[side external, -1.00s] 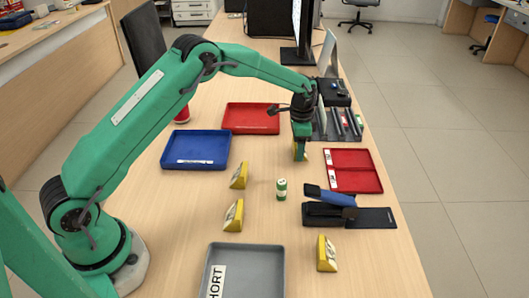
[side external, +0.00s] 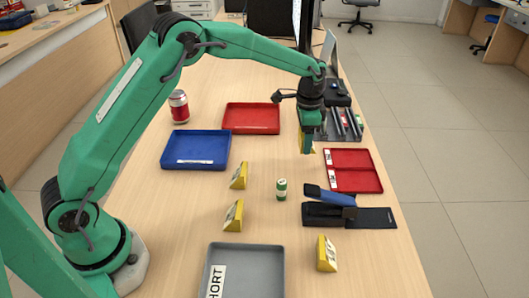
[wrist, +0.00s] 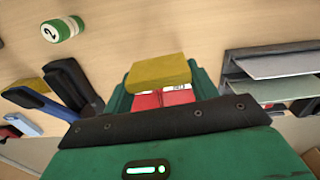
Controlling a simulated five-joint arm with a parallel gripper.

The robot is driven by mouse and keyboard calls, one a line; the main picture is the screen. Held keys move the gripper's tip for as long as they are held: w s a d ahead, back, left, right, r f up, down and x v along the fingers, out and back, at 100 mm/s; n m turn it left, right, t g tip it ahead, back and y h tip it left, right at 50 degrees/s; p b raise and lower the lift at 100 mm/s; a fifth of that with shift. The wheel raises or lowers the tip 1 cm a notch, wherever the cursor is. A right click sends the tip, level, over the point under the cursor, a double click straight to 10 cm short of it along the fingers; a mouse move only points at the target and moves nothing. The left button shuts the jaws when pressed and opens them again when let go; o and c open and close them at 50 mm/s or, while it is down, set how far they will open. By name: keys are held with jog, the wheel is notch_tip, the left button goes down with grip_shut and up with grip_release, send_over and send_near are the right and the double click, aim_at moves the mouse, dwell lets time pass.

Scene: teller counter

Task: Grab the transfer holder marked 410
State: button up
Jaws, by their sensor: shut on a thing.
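My gripper (side external: 307,148) is shut on a yellow wedge-shaped holder (side external: 314,146), seen behind the fingers and apparently raised above the counter. In the wrist view the holder (wrist: 158,72) sits between the green fingers; its marking is not readable there. Three other yellow holders stand on the counter: one near the blue tray (side external: 239,176), one below it (side external: 233,215), and one at the front right (side external: 327,254). Their dark markings are too small to read surely.
A blue tray (side external: 196,164), red tray (side external: 251,130), grey tray (side external: 275,252) and divided red tray (side external: 370,184) lie around. A green-and-white cylinder (side external: 282,190) stands mid-counter. A dark organizer (side external: 348,137) stands behind.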

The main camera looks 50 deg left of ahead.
jog(key=s+d+r, duration=0.3)
jog(key=d+r, duration=0.1)
jog(key=d, duration=0.1)
jog(key=shift+s+d, duration=0.2)
jog(key=shift+s, duration=0.05)
dwell(0.4)
